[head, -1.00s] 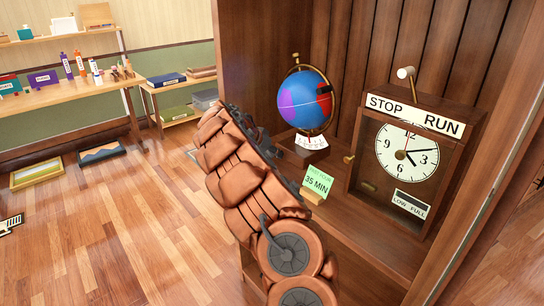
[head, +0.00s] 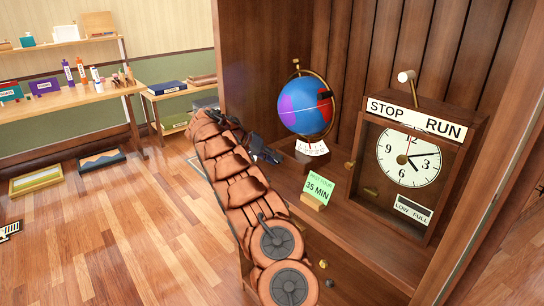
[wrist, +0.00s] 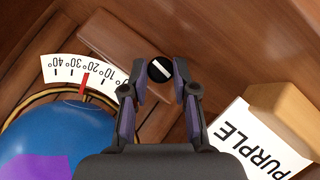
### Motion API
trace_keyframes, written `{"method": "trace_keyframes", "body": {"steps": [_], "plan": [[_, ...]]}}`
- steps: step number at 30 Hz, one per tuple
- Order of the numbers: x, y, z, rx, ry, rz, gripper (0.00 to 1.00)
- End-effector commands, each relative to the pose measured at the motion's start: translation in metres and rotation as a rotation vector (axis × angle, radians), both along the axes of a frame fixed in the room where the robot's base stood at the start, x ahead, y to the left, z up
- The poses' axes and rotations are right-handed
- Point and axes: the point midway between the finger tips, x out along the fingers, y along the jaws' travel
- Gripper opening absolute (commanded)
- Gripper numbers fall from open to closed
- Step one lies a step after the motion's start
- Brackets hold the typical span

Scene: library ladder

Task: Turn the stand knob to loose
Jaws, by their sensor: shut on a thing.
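The stand knob (wrist: 160,70) is a small round black knob with a white line across its face, on the wooden base (wrist: 125,45) of the globe stand. The line sits at a slant in the wrist view. My gripper (wrist: 160,80) has its two fingertips on either side of the knob and is shut on it. In the head view, my gripper (head: 264,150) is beside the globe stand, and the knob is hidden. The blue globe (head: 305,104) leans in a brass ring above a white degree scale (head: 312,147). A red pointer (wrist: 85,85) lies near 20°.
A wooden clock (head: 408,160) marked STOP and RUN stands to the right. A green "35 MIN" card (head: 318,188) stands near my arm. A card reading PURPLE (wrist: 250,140) lies close to the right finger in the wrist view. Cabinet walls enclose the shelf.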

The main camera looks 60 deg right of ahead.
Motion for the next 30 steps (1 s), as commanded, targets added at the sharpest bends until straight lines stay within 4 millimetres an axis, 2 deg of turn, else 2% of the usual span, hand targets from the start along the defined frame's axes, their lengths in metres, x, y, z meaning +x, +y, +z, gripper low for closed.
{"method": "trace_keyframes", "body": {"steps": [1, 12, 29, 30], "plan": [[0.0076, 0.0029, 0.0012, 0.006, 0.014, 0.014, 0.00], [0.0082, 0.0029, -0.0012, 0.034, 0.111, 0.015, 0.00], [0.0084, 0.0032, -0.0020, 0.037, 0.129, 0.015, 0.00], [0.0084, 0.0032, -0.0020, 0.038, 0.128, 0.015, 0.30]]}}
